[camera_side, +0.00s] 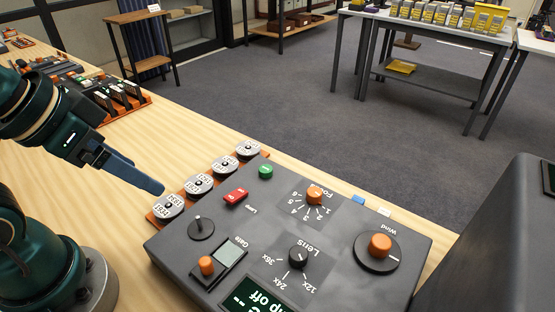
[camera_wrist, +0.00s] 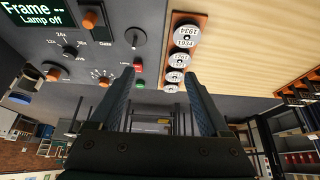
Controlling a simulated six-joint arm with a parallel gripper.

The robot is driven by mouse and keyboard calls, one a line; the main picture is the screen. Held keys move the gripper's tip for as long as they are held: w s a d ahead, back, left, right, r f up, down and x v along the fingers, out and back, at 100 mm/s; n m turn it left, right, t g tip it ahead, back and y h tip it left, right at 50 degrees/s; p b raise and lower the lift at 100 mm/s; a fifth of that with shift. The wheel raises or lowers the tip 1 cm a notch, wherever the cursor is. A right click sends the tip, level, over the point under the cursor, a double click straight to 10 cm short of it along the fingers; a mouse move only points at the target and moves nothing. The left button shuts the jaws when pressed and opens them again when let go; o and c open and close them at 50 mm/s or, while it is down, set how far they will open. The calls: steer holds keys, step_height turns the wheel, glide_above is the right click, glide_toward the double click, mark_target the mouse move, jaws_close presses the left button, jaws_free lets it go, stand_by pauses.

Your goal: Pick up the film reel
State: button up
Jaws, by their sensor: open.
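Several grey film reels with white labels stand in a row on an orange rack (camera_side: 153,217). The nearest film reel (camera_side: 168,207) is at the left end in the side view; it appears topmost in the wrist view (camera_wrist: 187,36), its label reading about 1934. Another film reel (camera_side: 198,185) is beside it, with more reels behind (camera_side: 225,165) toward the far end (camera_side: 249,149). My gripper (camera_side: 158,188) is just left of and apparently above the nearest reels. In the wrist view, my gripper (camera_wrist: 157,77) has its fingers spread with nothing held between them. Exact height above the reels is unclear.
A dark control console (camera_side: 330,232) with knobs, buttons and a display stands right beside the rack. A second orange rack with dark devices (camera_side: 122,95) lies farther back on the wooden table (camera_side: 175,135). Bare tabletop lies between them.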

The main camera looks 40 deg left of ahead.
steer(key=w+r, duration=0.5)
steer(key=w, duration=0.1)
steer(key=g, duration=0.4)
glide_above(226, 159)
steer(key=s+d, duration=0.1)
steer(key=d, duration=0.1)
step_height(226, 159, down, 8)
steer(key=shift+g, duration=0.8)
steer(key=f, duration=0.7)
steer(key=a+f, duration=0.1)
steer(key=f, duration=0.2)
steer(key=shift+f, duration=0.75)
steer(key=c, duration=1)
